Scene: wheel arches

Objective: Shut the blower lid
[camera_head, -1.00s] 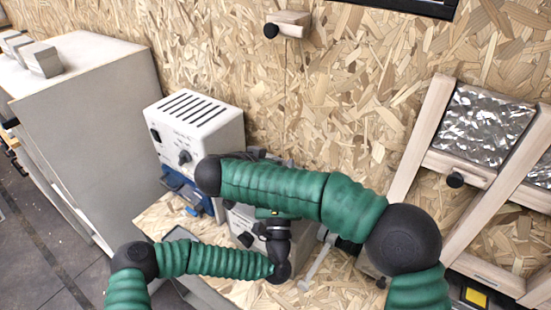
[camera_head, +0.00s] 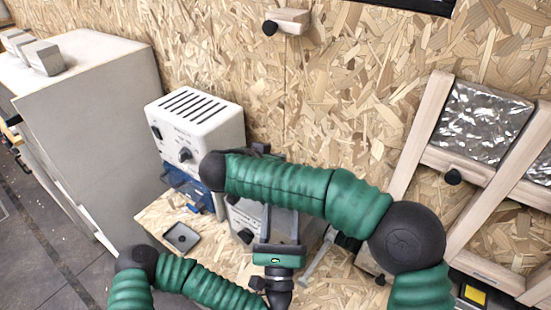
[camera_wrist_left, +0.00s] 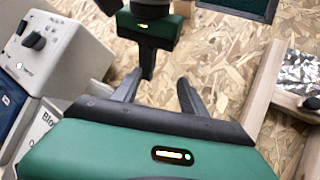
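A white unit with a slotted top (camera_head: 195,108), knobs and a blue lower part (camera_head: 185,185) stands by the wall. A lower pale box with dark knobs (camera_head: 243,217) stands to its right, mostly hidden by my right forearm. I cannot tell which is the blower, and no lid shows clearly. My left gripper (camera_wrist_left: 160,88) is open and empty in the left wrist view, its fingers apart over the board. It also shows below the right forearm in the head view (camera_head: 278,240). My right gripper (camera_wrist_left: 148,72) is ahead of it; its finger opening is unclear.
A shallow dark tray (camera_head: 182,237) lies on the chipboard bench (camera_head: 160,218). A large grey cabinet (camera_head: 90,130) stands at the left. A wooden frame with foil panels (camera_head: 480,125) is at the right. A wall peg block (camera_head: 290,20) is above.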

